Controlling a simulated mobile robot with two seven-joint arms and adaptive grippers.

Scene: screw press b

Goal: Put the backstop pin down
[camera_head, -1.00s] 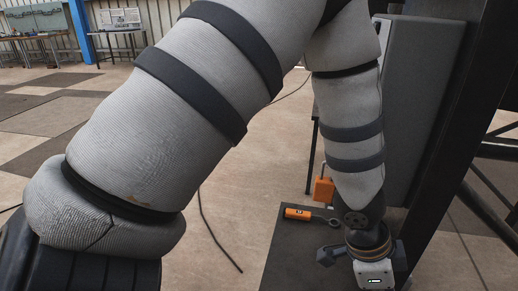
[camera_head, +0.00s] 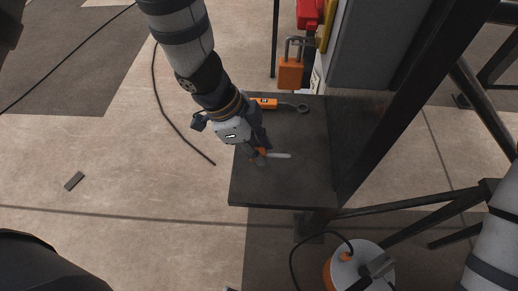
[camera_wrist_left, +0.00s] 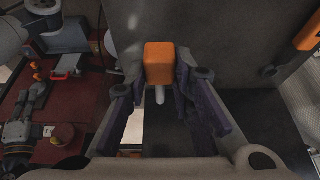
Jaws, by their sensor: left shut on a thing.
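The backstop pin has an orange block-shaped head and a pale grey rod (camera_head: 281,155). My left gripper (camera_head: 259,151) is shut on its orange head, and the rod sticks out to the right over the dark shelf top. In the left wrist view the orange head (camera_wrist_left: 159,62) sits between the two fingers (camera_wrist_left: 160,80), with the pale rod end below it. The fingers hide part of the head in the head view. I cannot tell whether the pin touches the shelf. My right gripper is out of view.
The dark shelf top (camera_head: 285,190) is bare in front of and right of the pin. An orange-handled ring tool (camera_head: 266,103) lies at its back. An orange padlock (camera_head: 291,72) hangs behind. A dark post (camera_head: 395,105) rises on the right. A white-orange round object (camera_head: 347,268) stands below right.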

